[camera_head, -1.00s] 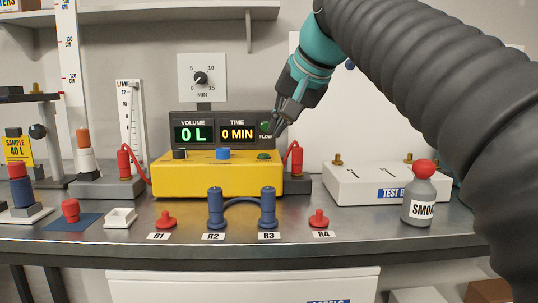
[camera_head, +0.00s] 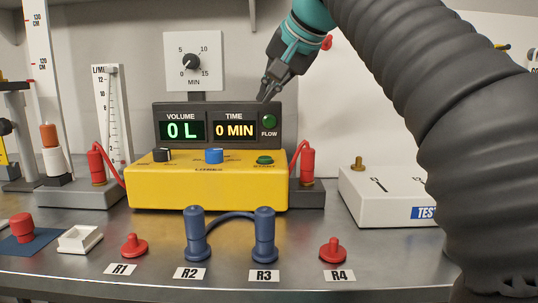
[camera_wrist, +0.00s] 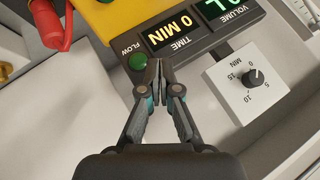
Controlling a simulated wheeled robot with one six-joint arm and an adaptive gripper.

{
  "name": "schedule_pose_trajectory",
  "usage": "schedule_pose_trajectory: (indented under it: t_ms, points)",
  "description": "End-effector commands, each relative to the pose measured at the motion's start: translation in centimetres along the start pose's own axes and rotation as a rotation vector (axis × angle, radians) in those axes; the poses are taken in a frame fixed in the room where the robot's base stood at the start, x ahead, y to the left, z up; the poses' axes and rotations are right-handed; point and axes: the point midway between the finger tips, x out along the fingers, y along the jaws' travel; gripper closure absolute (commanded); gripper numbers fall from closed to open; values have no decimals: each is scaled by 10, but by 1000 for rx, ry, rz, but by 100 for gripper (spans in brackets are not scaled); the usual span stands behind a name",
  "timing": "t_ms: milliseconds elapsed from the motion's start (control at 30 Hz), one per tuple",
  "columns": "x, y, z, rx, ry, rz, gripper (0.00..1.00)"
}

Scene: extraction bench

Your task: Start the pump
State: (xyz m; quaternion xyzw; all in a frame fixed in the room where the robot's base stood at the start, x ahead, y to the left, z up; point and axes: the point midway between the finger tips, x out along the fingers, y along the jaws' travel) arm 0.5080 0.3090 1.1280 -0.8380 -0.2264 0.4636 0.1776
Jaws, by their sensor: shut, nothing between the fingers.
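The yellow pump unit (camera_head: 165,195) stands on the bench, with a grey display panel (camera_head: 160,112) behind its top reading "0 L" and "0 MIN". On its top are a black knob (camera_head: 162,155), a blue knob (camera_head: 214,156) and a green button (camera_head: 264,160) at the right, its label partly legible as START. A round green FLOW lamp (camera_head: 269,122) is on the panel. My gripper (camera_head: 264,98) is shut and empty, just above the panel's upper right edge. In the wrist view my gripper (camera_wrist: 160,65) points toward the panel, beside the FLOW lamp (camera_wrist: 138,62).
Red-capped posts with red hoses (camera_head: 307,165) flank the unit. Blue posts (camera_head: 265,235) and red plugs (camera_head: 332,250) stand in front. A white test box (camera_head: 385,198) is at the right.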

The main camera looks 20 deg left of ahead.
Motion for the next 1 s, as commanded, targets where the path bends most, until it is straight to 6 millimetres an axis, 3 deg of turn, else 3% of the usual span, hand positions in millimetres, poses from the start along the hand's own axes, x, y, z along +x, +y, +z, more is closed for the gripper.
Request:
schedule_pose_trajectory:
  t_ms: [433,1000]
  points:
    - [9,7,7,0,-1,0,100]
    - [56,42,40,2,0,1,100]
